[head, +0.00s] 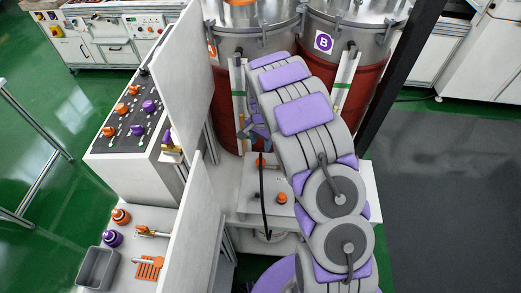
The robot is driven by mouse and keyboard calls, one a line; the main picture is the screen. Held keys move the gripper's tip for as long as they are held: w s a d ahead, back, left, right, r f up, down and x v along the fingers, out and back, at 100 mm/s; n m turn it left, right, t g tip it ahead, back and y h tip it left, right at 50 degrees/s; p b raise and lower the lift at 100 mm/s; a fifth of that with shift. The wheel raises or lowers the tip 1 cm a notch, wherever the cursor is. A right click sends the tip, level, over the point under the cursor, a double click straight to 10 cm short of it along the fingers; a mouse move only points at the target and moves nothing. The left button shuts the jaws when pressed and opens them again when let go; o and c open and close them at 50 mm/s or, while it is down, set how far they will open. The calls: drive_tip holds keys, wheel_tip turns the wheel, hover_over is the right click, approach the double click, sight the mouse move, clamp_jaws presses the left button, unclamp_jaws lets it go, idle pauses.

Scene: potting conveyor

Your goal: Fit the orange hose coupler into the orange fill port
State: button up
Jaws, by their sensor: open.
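A small white block (270,215) stands in the middle below the red drums. An orange round fitting (282,198) sits on it, possibly the fill port. Another orange piece (261,162) shows behind it, beside the top of a black hose (264,200) that hangs down in front; it may be the hose coupler, but I cannot tell. An orange-topped fitting (121,216) also stands on the lower left bench. My arm reaches up and away over the block's right side. My gripper (258,132) is small and partly hidden by the arm; it is open, near the left drum.
Drums A (225,100) and B (365,90) stand behind. White upright panels (193,220) separate the block from the left bench. That bench holds a purple fitting (112,239), a grey bin (96,268) and an orange grate (150,268). A dark post (400,75) stands right.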

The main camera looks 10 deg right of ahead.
wheel_tip(320, 180, up, 9)
drive_tip(key=shift+f+p, duration=0.2)
drive_tip(key=shift+p, duration=0.15)
drive_tip(key=shift+r, duration=0.1)
idle(0.3)
